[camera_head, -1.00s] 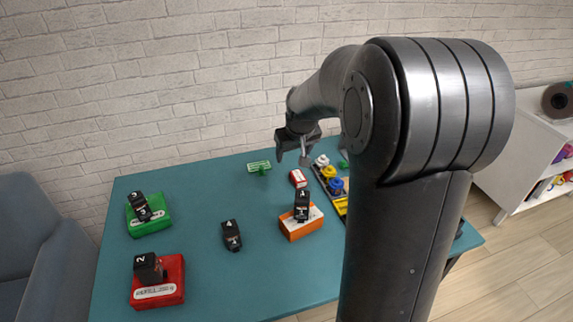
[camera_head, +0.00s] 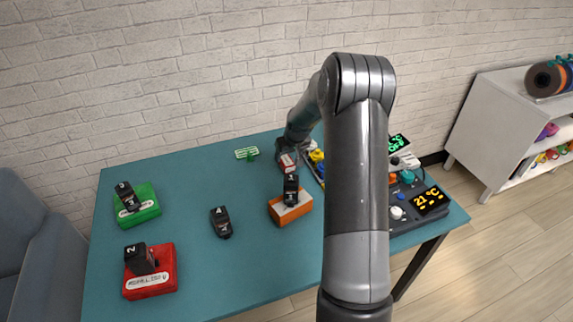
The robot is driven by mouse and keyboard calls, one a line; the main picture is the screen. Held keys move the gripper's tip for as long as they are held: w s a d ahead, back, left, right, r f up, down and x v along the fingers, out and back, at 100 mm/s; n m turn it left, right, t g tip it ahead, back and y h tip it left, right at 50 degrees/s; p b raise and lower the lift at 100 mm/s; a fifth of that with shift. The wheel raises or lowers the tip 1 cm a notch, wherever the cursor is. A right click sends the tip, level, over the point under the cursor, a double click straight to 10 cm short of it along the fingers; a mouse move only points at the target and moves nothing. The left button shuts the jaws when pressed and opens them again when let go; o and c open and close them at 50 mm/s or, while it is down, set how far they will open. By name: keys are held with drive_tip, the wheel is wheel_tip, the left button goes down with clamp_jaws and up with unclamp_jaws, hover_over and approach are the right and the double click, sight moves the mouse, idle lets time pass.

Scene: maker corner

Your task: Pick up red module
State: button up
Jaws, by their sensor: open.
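A small red block with a white top (camera_head: 289,160) stands on the teal table, left of the dark tray. My gripper (camera_head: 287,150) is right at this block, pointing down, its fingers partly hidden by its own body and too small to make out clearly. The jaws are open, and I cannot tell whether they touch the block. A larger red box (camera_head: 152,285) with a white label lies at the table's front left, with a black piece marked 2 (camera_head: 141,259) on it.
An orange box (camera_head: 291,211) bearing a black piece marked 1 (camera_head: 291,190) stands just in front of my gripper. A black piece marked 4 (camera_head: 221,222), a green box (camera_head: 149,207) and a control panel (camera_head: 412,205) are on the table (camera_head: 235,265). My arm hides part of its right side.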

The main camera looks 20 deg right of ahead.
sight(287, 160)
drive_tip(key=shift+w+x, duration=0.2)
drive_tip(key=shift+x, duration=2.95)
drive_tip(key=shift+d, duration=0.1)
drive_tip(key=shift+r, duration=0.1)
drive_tip(key=c, duration=1.1)
